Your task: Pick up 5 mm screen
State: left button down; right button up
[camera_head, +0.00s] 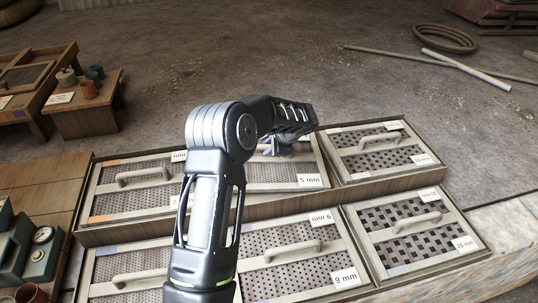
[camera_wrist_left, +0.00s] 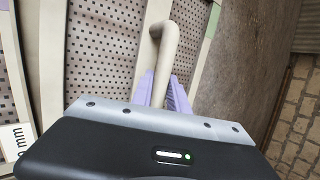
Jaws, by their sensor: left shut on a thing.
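The 5 mm screen (camera_head: 287,174) is a pale-framed panel with a fine perforated mesh and a white "5 mm" label. It sits in the middle of the back row, and my left arm hides part of it. My left gripper (camera_head: 281,147) is over its far part. In the left wrist view the purple fingers (camera_wrist_left: 167,93) are shut on a pale bent bar handle (camera_wrist_left: 167,48). The screen appears to lie in its place in the rack; any lift cannot be told. My right gripper is not in view.
Other handled screens surround it: a coarser one (camera_head: 377,160) at the back right, the 9 mm screen (camera_head: 290,276) in front and a square-hole screen (camera_head: 404,217) at the front right. A bench with small pots (camera_head: 88,90) stands at the back left.

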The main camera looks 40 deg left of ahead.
aim_at(269, 145)
pick_arm(q)
notch_tip(269, 145, up, 7)
jog(key=shift+r+b, duration=0.2)
jog(key=shift+b, duration=0.35)
